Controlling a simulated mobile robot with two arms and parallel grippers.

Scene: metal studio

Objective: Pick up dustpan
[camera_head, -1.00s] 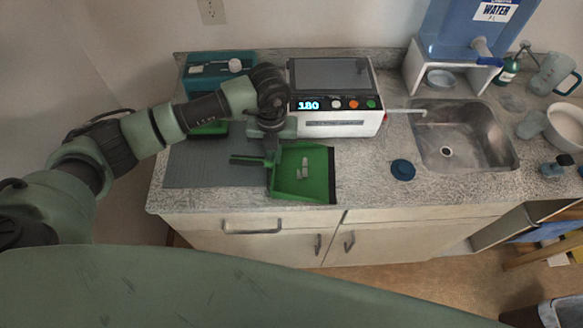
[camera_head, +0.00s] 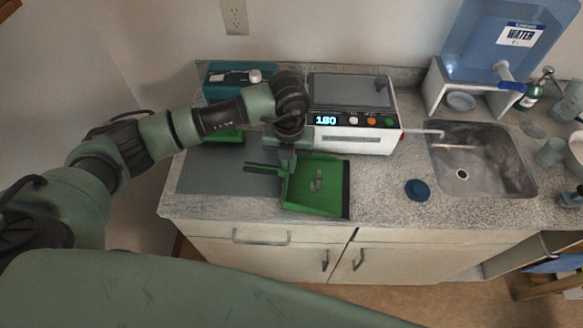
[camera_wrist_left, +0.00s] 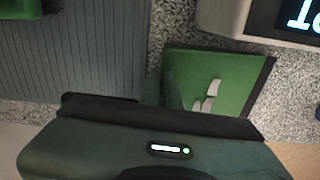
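The green dustpan (camera_head: 328,196) lies on the counter in front of the white appliance, with several small pale pieces on its pan. Its short handle (camera_head: 262,168) points left over the grey mat. My left gripper (camera_head: 286,166) reaches down to the dustpan's left edge, where the handle joins the pan. In the left wrist view, the pan (camera_wrist_left: 235,75) shows just beyond my gripper's dark body, and the handle is hidden. My right gripper is in neither view.
The appliance (camera_head: 352,134) reading "180" stands close behind the dustpan. A ribbed grey mat (camera_head: 215,180) lies to the left, a teal box (camera_head: 220,90) at the back left. A dark blue lid (camera_head: 418,190) and the sink (camera_head: 485,155) are to the right. The counter around the lid is clear.

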